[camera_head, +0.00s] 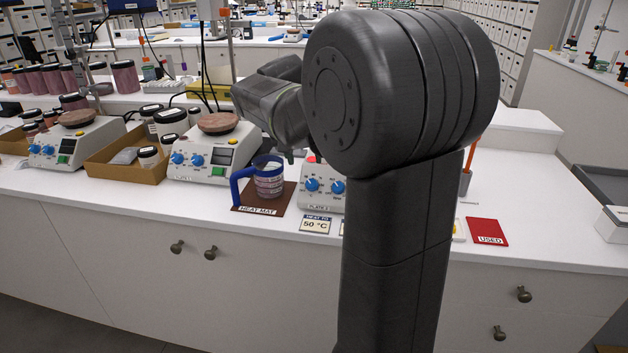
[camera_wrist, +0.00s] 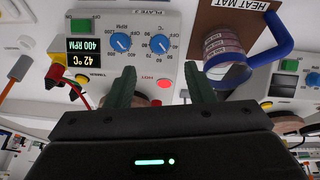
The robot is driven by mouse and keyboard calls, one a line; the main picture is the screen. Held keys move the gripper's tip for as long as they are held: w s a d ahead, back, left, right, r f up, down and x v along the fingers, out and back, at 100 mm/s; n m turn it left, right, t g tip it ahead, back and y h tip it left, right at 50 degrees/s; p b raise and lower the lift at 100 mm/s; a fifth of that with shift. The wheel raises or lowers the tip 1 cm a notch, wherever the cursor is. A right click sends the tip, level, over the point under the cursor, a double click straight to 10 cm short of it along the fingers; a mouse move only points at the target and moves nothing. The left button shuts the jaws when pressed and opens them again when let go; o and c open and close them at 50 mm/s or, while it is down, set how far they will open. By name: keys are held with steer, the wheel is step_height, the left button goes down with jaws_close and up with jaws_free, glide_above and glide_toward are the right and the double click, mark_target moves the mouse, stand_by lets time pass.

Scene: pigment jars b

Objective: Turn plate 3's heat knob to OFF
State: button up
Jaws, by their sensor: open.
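The right hotplate's white housing (camera_head: 313,207), with a label that looks like PLATE 3, stands partly behind my arm. In the wrist view its panel (camera_wrist: 185,20) appears upside down. It has two blue knobs: the heat knob (camera_wrist: 160,43), marked °C, nearer the heat mat, and the RPM knob (camera_wrist: 121,43). Both also show in the head view, the heat knob (camera_head: 311,184) at left. The display (camera_wrist: 82,52) reads 42 °C and 400 RPM. My gripper (camera_wrist: 161,78) is open and empty, its fingers apart below the heat knob in the picture. A red lit HOT lamp (camera_wrist: 164,83) shows between them.
A brown heat mat (camera_head: 284,205) holds a jug with a blue handle (camera_head: 236,184), close beside the plate. Another hotplate (camera_head: 207,167) stands left of it. A 50 °C card (camera_head: 315,224) lies in front.

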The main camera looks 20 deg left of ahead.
mark_target(311, 184)
steer(key=x, duration=1)
steer(key=shift+w+f, duration=0.15)
steer(key=shift+f, duration=0.15)
steer(key=c, duration=1)
